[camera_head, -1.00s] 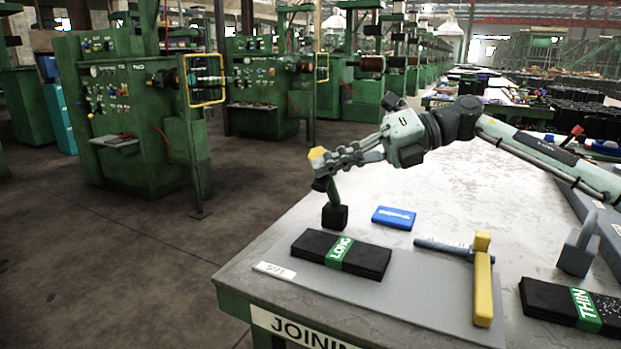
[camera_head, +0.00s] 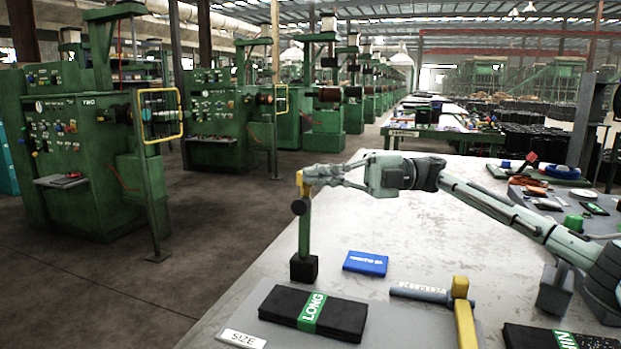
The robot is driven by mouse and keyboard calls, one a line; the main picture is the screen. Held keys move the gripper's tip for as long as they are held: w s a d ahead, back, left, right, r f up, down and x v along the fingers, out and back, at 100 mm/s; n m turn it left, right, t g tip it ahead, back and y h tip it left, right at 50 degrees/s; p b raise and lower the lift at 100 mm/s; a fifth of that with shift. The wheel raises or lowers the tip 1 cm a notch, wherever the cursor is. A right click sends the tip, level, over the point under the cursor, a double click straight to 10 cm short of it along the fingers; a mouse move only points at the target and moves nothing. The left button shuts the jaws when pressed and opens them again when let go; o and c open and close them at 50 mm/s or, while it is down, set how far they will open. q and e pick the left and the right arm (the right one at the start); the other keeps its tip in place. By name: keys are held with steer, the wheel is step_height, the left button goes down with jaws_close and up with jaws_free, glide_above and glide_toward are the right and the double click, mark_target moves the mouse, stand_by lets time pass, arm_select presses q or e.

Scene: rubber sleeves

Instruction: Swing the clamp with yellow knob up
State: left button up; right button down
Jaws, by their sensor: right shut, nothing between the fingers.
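The clamp shows left of centre as a green upright post (camera_head: 305,234) on a black block base (camera_head: 303,268) near the table's left edge. A black round part is near its top. The yellow knob (camera_head: 302,184) is above that, at the top of the post. My right gripper (camera_head: 314,179) comes in from the right, with its shut fingers right at the yellow knob. I cannot tell whether they touch it; nothing is held between them. My left gripper is not in view.
A blue box (camera_head: 365,263) lies right of the clamp. A black LONG pack (camera_head: 312,313) lies in front. A yellow-headed tool with a grey-blue handle (camera_head: 418,292), a grey weight (camera_head: 554,291) and another black pack (camera_head: 560,338) are at right. The table's middle (camera_head: 440,235) is clear.

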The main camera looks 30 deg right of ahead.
steer(key=shift+w+d+r, duration=0.1)
steer(key=shift+w+d, duration=0.05)
steer(key=shift+d, duration=0.2)
stand_by(0.3)
steer(key=v, duration=1.1)
steer(key=shift+s+d, duration=0.25)
steer(key=shift+d, duration=0.05)
